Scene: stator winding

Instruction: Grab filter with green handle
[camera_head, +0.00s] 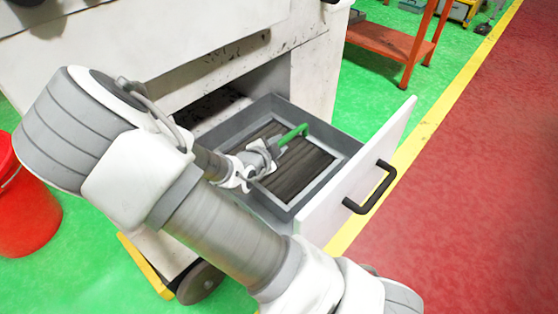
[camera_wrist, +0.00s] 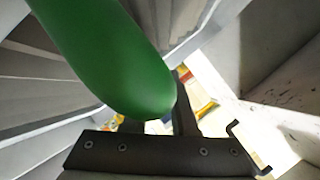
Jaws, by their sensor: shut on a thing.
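The filter (camera_head: 306,172) has dark slats inside a grey frame and lies in the open drawer. Its green handle (camera_head: 294,134) stands up near the far side, and it also fills the upper left of the wrist view (camera_wrist: 115,55). My gripper (camera_head: 277,147) is at the near end of the green handle and is shut on it. In the wrist view, the black gripper body lies along the bottom, and one dark finger shows beside the rounded end of the handle.
The drawer's white front (camera_head: 365,165) with a black pull (camera_head: 372,190) stands out from the white cabinet (camera_head: 315,60). A red bucket (camera_head: 28,205) is at the left, an orange shelf (camera_head: 395,42) at the back. Red floor to the right is clear.

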